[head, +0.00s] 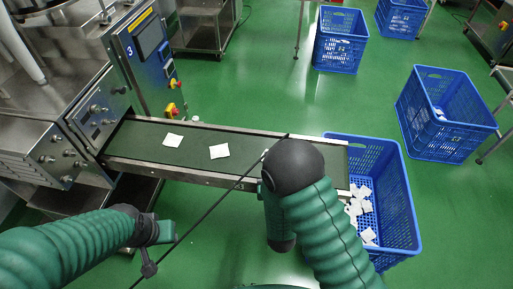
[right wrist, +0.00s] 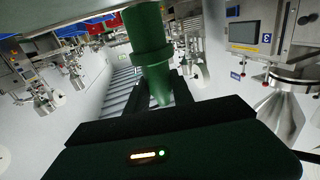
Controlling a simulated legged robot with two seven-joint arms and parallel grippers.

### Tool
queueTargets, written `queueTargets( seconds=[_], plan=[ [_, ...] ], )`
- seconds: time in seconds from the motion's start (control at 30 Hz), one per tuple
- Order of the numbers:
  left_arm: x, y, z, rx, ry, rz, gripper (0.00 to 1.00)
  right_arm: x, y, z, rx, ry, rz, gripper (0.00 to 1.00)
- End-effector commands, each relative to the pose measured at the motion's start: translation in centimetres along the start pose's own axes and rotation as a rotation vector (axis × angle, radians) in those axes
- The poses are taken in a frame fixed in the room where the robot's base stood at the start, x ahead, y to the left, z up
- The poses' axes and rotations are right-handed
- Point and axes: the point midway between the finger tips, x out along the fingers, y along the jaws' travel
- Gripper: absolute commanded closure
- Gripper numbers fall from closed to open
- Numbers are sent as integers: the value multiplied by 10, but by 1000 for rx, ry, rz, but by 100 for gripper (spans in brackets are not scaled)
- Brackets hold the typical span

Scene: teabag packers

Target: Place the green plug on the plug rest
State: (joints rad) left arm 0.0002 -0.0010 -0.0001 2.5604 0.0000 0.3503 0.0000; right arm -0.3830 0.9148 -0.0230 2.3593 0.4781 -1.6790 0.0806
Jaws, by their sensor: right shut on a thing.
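The green plug (right wrist: 150,40) is in the right wrist view, a wide green cylinder with a collar and a narrower tapered end pointing down toward my gripper. My right gripper (right wrist: 160,92) is shut on its tapered part, with a dark finger on each side. My left gripper (head: 150,254) is low on the left in the head view, in front of the conveyor. Its fingers are too small and dark to read. I cannot make out the plug rest in either view.
A conveyor (head: 262,171) carries two white teabags (head: 219,151). Its right end reaches over a blue crate (head: 405,215) holding several teabags. A control panel (head: 148,45) stands at the back left. A thin dark rod (head: 215,207) slants before the belt.

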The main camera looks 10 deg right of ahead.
Motion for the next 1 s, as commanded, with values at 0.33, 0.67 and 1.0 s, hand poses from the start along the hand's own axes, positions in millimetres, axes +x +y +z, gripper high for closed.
queueTargets(
  seconds=[0.33,0.67,1.0],
  plan=[
    [8,0,2,0,0,0,64,98,6,9,-1,2,0,100],
    [20,0,5,0,0,0,64,114,8,45,-3,-3,-2,100],
    [21,0,5,0,0,0,64,114,8,48,-2,-1,-1,70]
  ],
)
